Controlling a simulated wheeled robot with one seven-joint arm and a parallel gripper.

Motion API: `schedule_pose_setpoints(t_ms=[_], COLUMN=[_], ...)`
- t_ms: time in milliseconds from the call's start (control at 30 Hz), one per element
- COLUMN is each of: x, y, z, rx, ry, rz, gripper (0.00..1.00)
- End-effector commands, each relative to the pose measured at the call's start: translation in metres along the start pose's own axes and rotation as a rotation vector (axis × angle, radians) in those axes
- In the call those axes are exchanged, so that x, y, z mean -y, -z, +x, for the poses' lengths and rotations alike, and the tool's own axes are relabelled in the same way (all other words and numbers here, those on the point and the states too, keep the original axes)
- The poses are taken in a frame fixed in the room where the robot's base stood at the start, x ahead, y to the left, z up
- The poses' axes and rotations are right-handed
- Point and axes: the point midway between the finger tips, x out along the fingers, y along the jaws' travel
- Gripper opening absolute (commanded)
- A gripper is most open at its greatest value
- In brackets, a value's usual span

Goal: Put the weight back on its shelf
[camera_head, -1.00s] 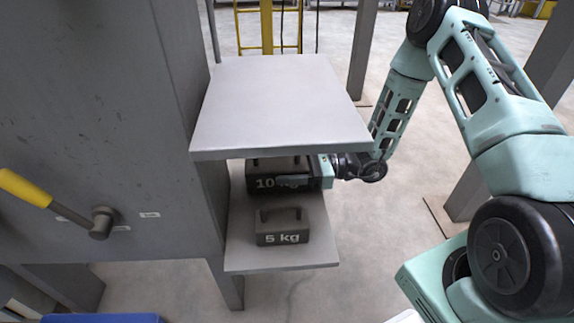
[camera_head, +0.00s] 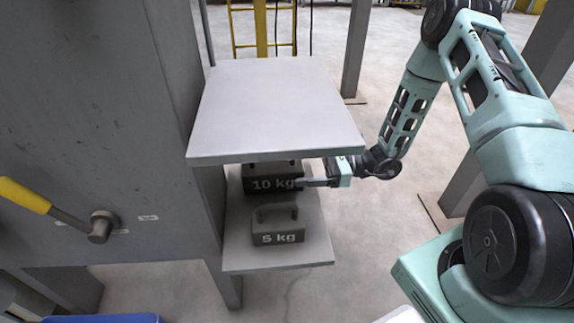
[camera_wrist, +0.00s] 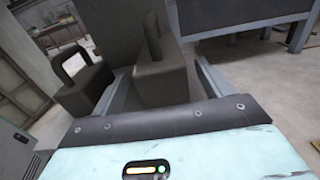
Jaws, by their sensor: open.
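Two dark weights stand upright on the lower shelf (camera_head: 318,250) under a grey top plate (camera_head: 275,105). The 10 kg weight (camera_head: 262,184) is at the back, its top partly hidden by the plate. The 5 kg weight (camera_head: 277,226) is in front. My gripper (camera_head: 318,182) is open at the right side of the 10 kg weight. In the wrist view a weight (camera_wrist: 160,75) with a loop handle stands just beyond and between the open fingers (camera_wrist: 160,95). The other weight (camera_wrist: 82,85) is to its left, outside the fingers.
A grey machine wall (camera_head: 90,120) with a yellow-handled lever (camera_head: 25,195) stands on the left. The top plate overhangs the weights closely. A grey post (camera_head: 357,50) and a yellow ladder (camera_head: 262,30) stand behind.

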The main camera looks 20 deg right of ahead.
Motion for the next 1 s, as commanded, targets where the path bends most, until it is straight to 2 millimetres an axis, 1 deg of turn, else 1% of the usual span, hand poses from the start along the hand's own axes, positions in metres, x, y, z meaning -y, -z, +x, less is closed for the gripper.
schedule_pose_setpoints(t_ms=[33,200,300,400,533,1000], x=[0.001,0.001,0.001,0.001,0.000,0.000], y=[-0.003,-0.002,-0.001,-0.001,0.000,0.000], z=[-0.013,-0.044,-0.056,-0.063,-0.067,-0.066], rx=[0.000,-0.001,0.000,0.000,0.000,0.000], ry=[0.005,0.004,0.002,0.001,-0.001,-0.001], rz=[0.000,0.000,0.000,0.000,0.000,-0.001], gripper=[0.78,0.78,0.78,0.78,0.78,0.78])
